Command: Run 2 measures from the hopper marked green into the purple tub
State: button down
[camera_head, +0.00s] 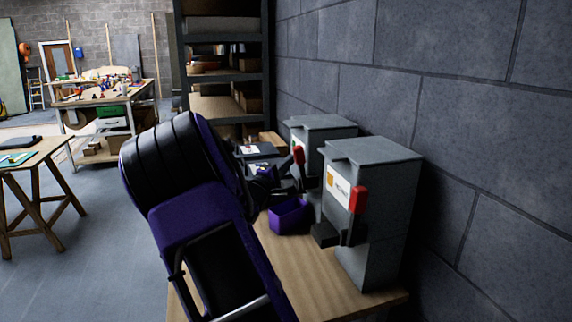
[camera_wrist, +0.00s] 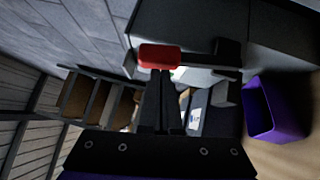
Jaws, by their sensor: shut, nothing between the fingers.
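The purple tub (camera_head: 290,216) stands on the wooden bench, in front of the far grey hopper (camera_head: 325,130). The far hopper has a red-ended lever (camera_head: 299,155); its label is too small and covered to read its colour surely. The near hopper (camera_head: 375,160) has an orange-marked label (camera_head: 338,188) and its own red lever (camera_head: 358,199). My gripper (camera_head: 284,174) is shut and empty beside the far hopper's lever. In the wrist view my fingertips (camera_wrist: 160,78) are just at the red lever end (camera_wrist: 160,57); contact is unclear. The tub (camera_wrist: 275,108) shows at right, its inside mostly hidden.
A block wall (camera_head: 460,150) runs close behind the hoppers. Dark items (camera_head: 258,150) lie on the bench beyond my gripper. A shelf rack (camera_head: 222,75) stands at the back. The bench front (camera_head: 275,270) is bare.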

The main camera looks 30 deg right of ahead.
jog(key=b, duration=0.1)
jog(key=d+m+b, duration=0.1)
jog(key=d+m+g+y+b, duration=0.1)
jog(key=shift+s+r, duration=0.3)
jog(key=shift+r, duration=0.1)
jog(key=shift+s+d+r+y+b, duration=0.1)
jog(key=shift+d+r+y+b, duration=0.2)
jog(key=shift+d+y+b, duration=0.15)
jog(key=shift+m, duration=0.3)
jog(key=shift+w+a, duration=0.25)
jog(key=shift+a, duration=0.3)
jog(key=b, duration=0.2)
send_near(298, 156)
jog(key=a, duration=0.5)
jog(key=shift+w+d+r, duration=0.15)
jog(key=shift+w, duration=0.2)
jog(key=shift+r, duration=0.1)
